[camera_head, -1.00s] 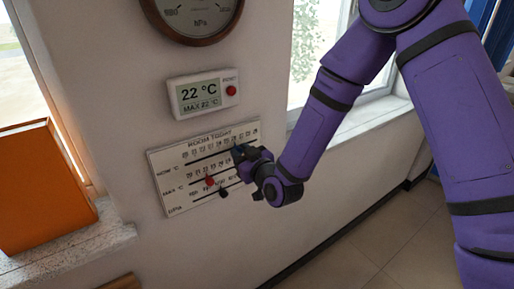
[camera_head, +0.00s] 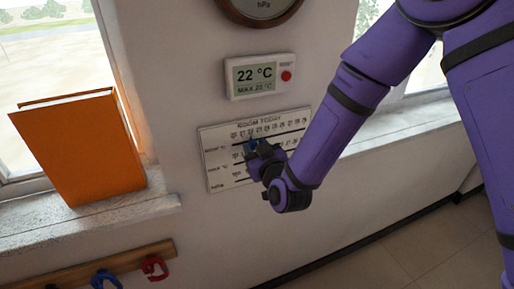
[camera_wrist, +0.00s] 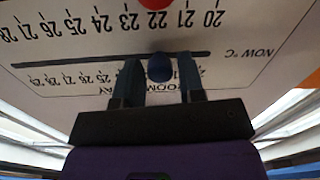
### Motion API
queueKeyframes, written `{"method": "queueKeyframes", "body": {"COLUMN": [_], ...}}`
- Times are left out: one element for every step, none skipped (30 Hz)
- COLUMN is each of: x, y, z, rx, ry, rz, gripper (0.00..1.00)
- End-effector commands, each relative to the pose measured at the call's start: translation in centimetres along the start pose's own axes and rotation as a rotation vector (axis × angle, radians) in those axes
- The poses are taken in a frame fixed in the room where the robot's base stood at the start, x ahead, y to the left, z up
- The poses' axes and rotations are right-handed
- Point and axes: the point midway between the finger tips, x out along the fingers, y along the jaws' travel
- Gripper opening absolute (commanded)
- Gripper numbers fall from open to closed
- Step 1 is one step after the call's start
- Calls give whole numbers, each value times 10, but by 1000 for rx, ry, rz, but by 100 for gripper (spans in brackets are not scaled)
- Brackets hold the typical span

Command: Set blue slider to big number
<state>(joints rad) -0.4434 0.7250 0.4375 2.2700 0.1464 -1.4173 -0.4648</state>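The blue slider (camera_wrist: 160,67) sits on the "NOW °C" slot (camera_wrist: 60,62) of the white scale board (camera_head: 213,171). It lies near 22, close to the low end of the scale, which appears upside down in the wrist view. My gripper (camera_wrist: 160,78) is open, its two fingers straddling the blue slider with a narrow gap on the right side. The digital display (camera_head: 260,75) reads 22 °C and MAX 22 °C.
A red slider (camera_wrist: 155,3) is on the neighbouring row, close beyond my fingers. The display has a red reset button (camera_head: 286,76). An orange book (camera_head: 80,147) stands on the left windowsill. A round gauge (camera_head: 262,8) hangs above. Hooks (camera_head: 105,279) are at lower left.

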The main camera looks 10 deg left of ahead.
Motion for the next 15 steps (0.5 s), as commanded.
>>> {"method": "queueKeyframes", "body": {"x": [0, 0, 0, 0, 0, 0, 0, 0, 0, 0, -1, -3, -6, -9, -13], "y": [0, 0, 0, 0, 0, 0, 0, 0, 0, 0, 0, 0, 0, 0, 0], "z": [0, 0, 0, 0, 0, 0, 0, 0, 0, 0, 0, 0, 0, 0, 0], "rx": [0, 0, 0, 0, 0, 0, 0, 0, 0, 0, 0, 0, -1, -1, -1], "ry": [0, 0, 1, 1, 1, 1, 1, 2, 2, 2, 1, 1, 0, 0, 0], "rz": [0, 0, 0, 1, 1, 1, 1, 1, 1, 1, 1, 0, 0, -1, -1], "gripper": [48, 52, 52, 52, 52, 52, 52, 52, 52, 52, 52, 52, 52, 52, 52]}}
